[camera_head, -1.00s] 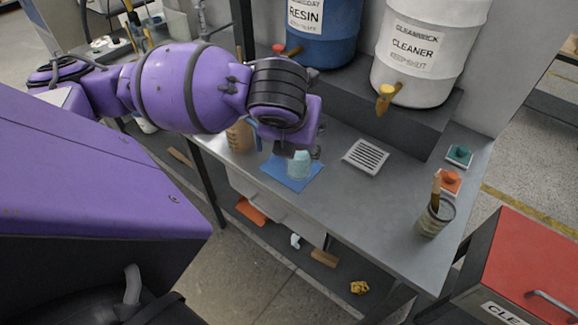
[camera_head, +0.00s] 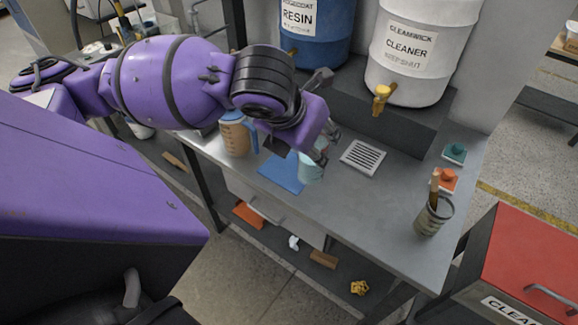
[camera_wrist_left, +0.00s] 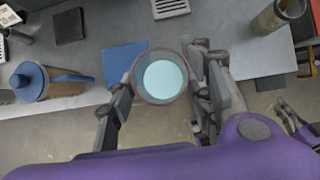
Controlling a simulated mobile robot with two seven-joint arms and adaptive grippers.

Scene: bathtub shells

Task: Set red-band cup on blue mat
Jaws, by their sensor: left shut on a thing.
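My left gripper (camera_head: 318,152) is shut on a cup (camera_head: 309,168) with pale blue contents. In the left wrist view the cup (camera_wrist_left: 160,77) stands between the fingers (camera_wrist_left: 162,90), its round reddish-brown rim facing the camera. The blue mat (camera_head: 283,174) lies flat on the grey bench. The cup shows at the mat's right edge in the head view, and the mat (camera_wrist_left: 124,60) shows left of the cup in the wrist view. I cannot tell whether the cup touches the bench. A dark finger-like part at the wrist view's right edge may be my right gripper (camera_wrist_left: 296,122).
An orange-brown jug with a blue lid (camera_head: 234,134) stands left of the mat. A drain grate (camera_head: 363,157) lies to the right. A tin with a brush (camera_head: 434,216) stands near the right end. Resin (camera_head: 316,30) and cleaner (camera_head: 414,50) drums stand behind.

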